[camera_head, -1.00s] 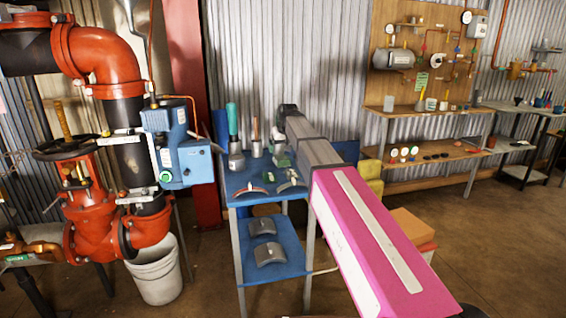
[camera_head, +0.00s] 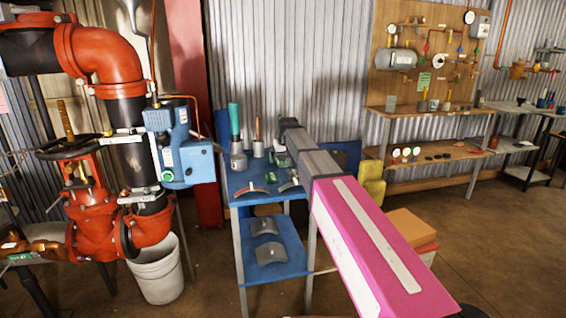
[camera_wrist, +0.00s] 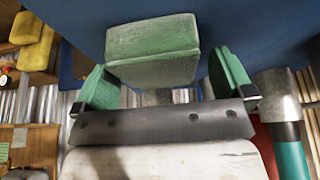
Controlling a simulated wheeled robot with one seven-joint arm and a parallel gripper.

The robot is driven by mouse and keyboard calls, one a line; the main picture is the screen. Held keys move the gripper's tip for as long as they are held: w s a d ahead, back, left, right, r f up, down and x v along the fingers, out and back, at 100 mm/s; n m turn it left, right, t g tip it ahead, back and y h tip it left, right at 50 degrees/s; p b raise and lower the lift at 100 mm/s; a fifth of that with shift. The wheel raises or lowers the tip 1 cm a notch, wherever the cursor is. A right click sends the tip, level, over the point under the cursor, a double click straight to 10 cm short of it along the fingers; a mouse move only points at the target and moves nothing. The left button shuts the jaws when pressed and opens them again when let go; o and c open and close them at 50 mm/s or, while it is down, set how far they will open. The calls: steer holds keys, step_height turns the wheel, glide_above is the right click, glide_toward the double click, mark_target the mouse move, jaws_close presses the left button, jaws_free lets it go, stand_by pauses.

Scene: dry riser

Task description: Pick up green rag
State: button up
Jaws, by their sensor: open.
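The green rag (camera_wrist: 152,52) looks like a thick, folded, pale-green block in the wrist view, against the blue table top. In the head view a small green patch (camera_head: 284,160), probably the rag, shows on the blue table beside my arm's end. My gripper (camera_wrist: 163,72) is open, with one green-padded finger on each side of the rag. How deep the rag sits between the fingers is hard to tell. In the head view my arm mostly hides the fingers.
Red pipework (camera_head: 110,60) and a white bucket (camera_head: 158,270) stand left. Yellow and orange blocks (camera_head: 410,228) lie right.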

mark_target(283, 158)
steer(key=shift+f, duration=0.25)
stand_by(0.4)
steer(key=c, duration=1)
step_height(283, 158, up, 5)
steer(key=shift+r, duration=0.1)
steer(key=s+a+r, duration=0.2)
steer(key=s, duration=0.1)
steer(key=s+a+r, duration=0.2)
steer(key=a, duration=0.1)
steer(key=s+a+r, duration=0.2)
steer(key=s+a, duration=0.1)
steer(key=shift+s+r, duration=0.2)
steer(key=shift+s, duration=0.15)
